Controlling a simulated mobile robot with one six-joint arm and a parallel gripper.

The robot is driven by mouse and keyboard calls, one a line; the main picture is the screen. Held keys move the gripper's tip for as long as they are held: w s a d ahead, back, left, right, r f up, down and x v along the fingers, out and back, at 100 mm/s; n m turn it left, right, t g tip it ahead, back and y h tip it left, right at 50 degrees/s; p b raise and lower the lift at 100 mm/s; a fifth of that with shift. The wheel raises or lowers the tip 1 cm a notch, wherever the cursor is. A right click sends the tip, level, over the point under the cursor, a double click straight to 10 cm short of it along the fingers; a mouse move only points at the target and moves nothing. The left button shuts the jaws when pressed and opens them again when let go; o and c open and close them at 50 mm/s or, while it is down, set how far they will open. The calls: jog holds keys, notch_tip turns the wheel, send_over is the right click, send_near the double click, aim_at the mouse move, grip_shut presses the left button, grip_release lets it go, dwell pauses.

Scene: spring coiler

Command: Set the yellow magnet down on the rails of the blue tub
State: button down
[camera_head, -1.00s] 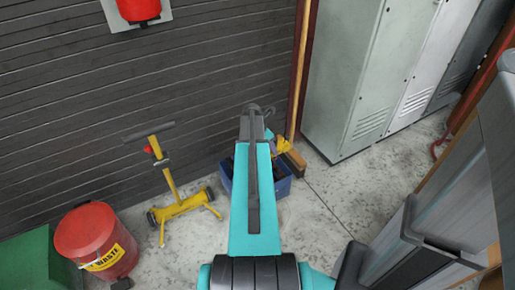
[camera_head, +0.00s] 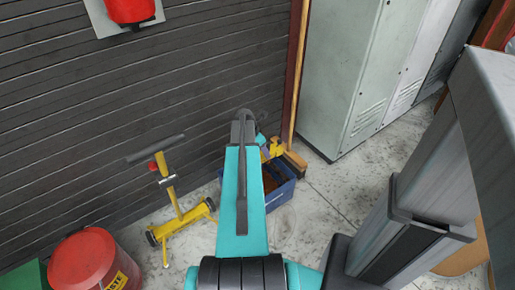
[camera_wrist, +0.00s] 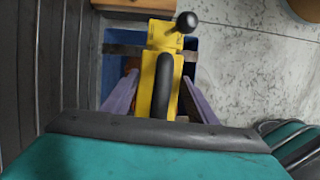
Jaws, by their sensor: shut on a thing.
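The yellow magnet (camera_wrist: 160,75), with a black curved handle and a black knob, is held over the blue tub in the wrist view. It also shows in the head view (camera_head: 272,148), partly behind my arm. My gripper (camera_wrist: 158,105) has a purple-grey finger on each side of the magnet and is shut on it. The blue tub (camera_head: 281,194) stands on the floor by the wall; part of it shows beneath the magnet in the wrist view (camera_wrist: 124,37). A dark rail (camera_wrist: 122,50) crosses the tub under the magnet. I cannot tell whether they touch.
A yellow stand (camera_head: 182,218) and a red waste bin (camera_head: 85,262) are left of the tub. A wooden-coloured block (camera_head: 294,160) is beside the tub's far right. Grey lockers (camera_head: 345,70) stand at the right. Bare floor (camera_head: 330,200) lies right of the tub.

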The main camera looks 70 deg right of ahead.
jog(key=shift+w+r, duration=0.1)
jog(key=shift+w, duration=0.2)
jog(key=shift+s+f+b, duration=0.1)
jog(key=shift+f+b, duration=0.5)
jog(key=shift+f, duration=0.1)
notch_tip(320, 180, down, 9)
jog(key=b, duration=0.6)
jog(key=shift+f, duration=0.2)
jog(key=shift+f, duration=0.6)
dwell(2.1)
jog(key=c, duration=0.6)
grip_release()
jog(key=shift+c, duration=0.2)
jog(key=shift+f, duration=0.1)
